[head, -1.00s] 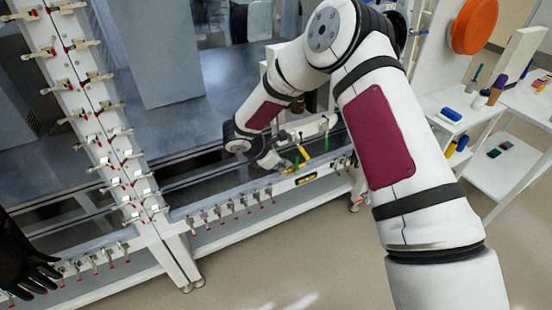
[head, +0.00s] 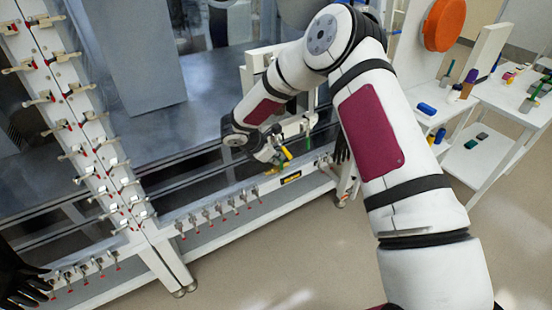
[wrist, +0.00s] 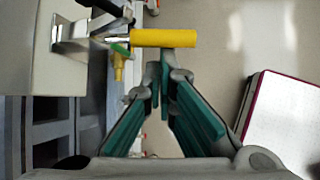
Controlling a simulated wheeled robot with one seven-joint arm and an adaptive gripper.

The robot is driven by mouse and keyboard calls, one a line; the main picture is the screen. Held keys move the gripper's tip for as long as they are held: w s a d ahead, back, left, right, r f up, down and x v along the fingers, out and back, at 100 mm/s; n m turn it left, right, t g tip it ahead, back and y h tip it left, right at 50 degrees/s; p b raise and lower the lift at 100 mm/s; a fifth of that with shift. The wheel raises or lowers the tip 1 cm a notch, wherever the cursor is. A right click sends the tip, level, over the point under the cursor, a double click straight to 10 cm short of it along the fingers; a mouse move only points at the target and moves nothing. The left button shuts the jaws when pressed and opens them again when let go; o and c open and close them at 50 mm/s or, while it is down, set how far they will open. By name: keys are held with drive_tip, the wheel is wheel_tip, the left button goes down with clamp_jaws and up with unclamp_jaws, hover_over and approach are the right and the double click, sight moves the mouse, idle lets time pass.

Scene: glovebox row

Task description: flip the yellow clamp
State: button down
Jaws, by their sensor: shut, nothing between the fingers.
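The yellow clamp is a metal toggle clamp with a thick yellow handle (wrist: 165,38). The handle sticks out to the right from a metal bracket (wrist: 75,32) on a white frame at the upper left of the wrist view. In the head view its yellow handle (head: 287,153) is small, beside my gripper (head: 271,154). In the wrist view my gripper (wrist: 164,72) has its fingertips together, with nothing between them. The tips are just below the handle in the picture; I cannot tell whether they touch it. A green part and a smaller yellow piece (wrist: 118,64) show under the clamp.
White frame posts (head: 85,120) with several red-tipped clamps stand at the left. More clamps line the lower rail (head: 215,212). A black glove (head: 20,280) hangs at lower left. White tables (head: 495,130) with small items are at right. The floor in front is clear.

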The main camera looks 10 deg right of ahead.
drive_tip(key=shift+d+r, duration=0.25)
drive_tip(key=shift+r, duration=0.25)
drive_tip(key=shift+w+r, duration=0.1)
drive_tip(key=shift+r, duration=0.1)
